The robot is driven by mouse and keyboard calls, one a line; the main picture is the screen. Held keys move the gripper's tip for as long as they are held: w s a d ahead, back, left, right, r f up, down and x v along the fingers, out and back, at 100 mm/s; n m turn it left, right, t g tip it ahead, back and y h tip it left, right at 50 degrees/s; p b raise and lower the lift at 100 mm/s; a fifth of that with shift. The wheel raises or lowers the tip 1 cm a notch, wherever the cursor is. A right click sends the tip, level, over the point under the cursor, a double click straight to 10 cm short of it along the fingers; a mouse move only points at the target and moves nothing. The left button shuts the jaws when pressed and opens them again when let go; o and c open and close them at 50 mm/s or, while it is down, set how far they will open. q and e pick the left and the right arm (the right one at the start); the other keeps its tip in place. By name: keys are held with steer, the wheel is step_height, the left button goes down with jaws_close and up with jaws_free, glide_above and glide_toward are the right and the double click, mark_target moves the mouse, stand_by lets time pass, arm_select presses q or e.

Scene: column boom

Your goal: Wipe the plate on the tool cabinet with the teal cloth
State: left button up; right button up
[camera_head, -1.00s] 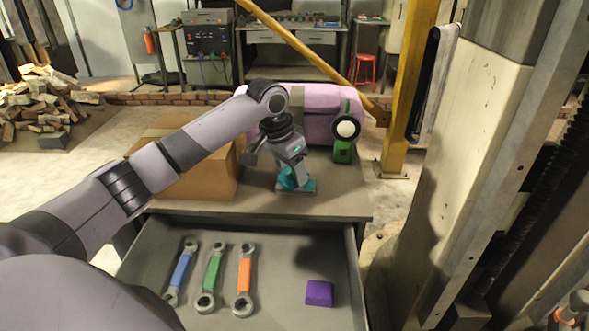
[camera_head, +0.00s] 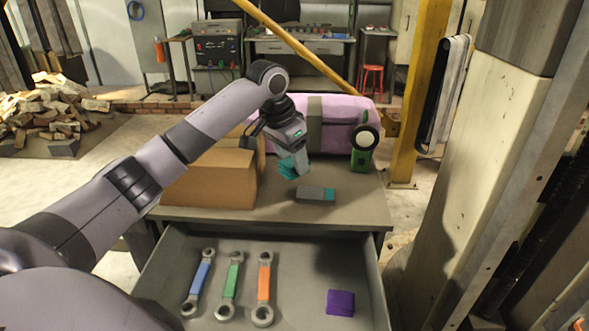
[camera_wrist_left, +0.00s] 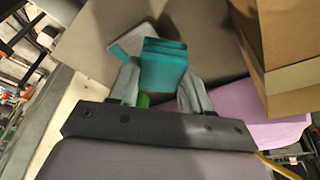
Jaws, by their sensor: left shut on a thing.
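My left gripper (camera_head: 294,162) is shut on the teal cloth (camera_head: 288,169), a folded pad, and holds it above the tool cabinet (camera_head: 358,207). The plate (camera_head: 311,192) is a small flat grey piece with a teal patch at its right end. It lies on the cabinet top, below and slightly right of the cloth, apart from it. In the left wrist view the cloth (camera_wrist_left: 163,66) sits between the fingertips, and the plate (camera_wrist_left: 130,42) shows partly behind it. My right gripper is not in view.
A cardboard box (camera_head: 210,181) stands left of the plate. A lilac case (camera_head: 340,112) and a green lamp-like object (camera_head: 362,160) are behind. The open drawer holds three wrenches (camera_head: 230,285) and a purple block (camera_head: 340,303). A concrete column (camera_head: 490,130) rises at right.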

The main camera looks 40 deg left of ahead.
arm_select(q)
steer(key=shift+r, duration=1.6)
